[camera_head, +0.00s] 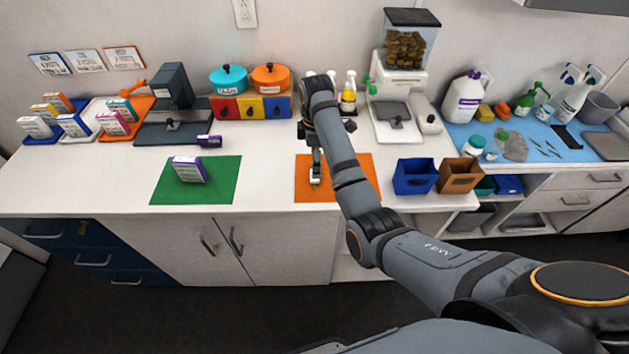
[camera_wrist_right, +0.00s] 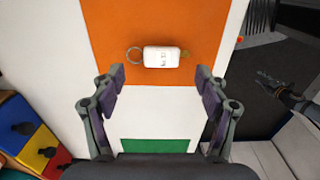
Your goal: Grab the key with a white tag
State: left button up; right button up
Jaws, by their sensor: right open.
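The white tag (camera_wrist_right: 162,57) lies flat on the orange mat (camera_wrist_right: 110,30) in the right wrist view, with a metal ring at its left end and a small brass-coloured bit of key at its right end. In the head view the white tag (camera_head: 315,176) shows small on the orange mat (camera_head: 362,190). My right gripper (camera_wrist_right: 160,80) is open and empty, its two fingers apart, with the tag just beyond and between the fingertips. In the head view the right gripper (camera_head: 316,160) hangs over the mat, partly hidden by my arm. My left gripper is not in view.
A green mat (camera_head: 222,183) with a purple-and-white box (camera_head: 189,169) lies to the left. A blue bin (camera_head: 414,177) and a brown bin (camera_head: 460,175) stand to the right. Coloured drawers (camera_head: 250,107) and a dispenser (camera_head: 404,85) stand behind. White counter is clear between the mats.

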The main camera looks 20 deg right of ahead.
jog(key=f+p, duration=0.1)
jog(key=f, duration=0.4)
jog(key=shift+a, duration=0.2)
jog(key=shift+s, duration=0.1)
jog(key=c, duration=0.9)
jog(key=shift+c, duration=0.2)
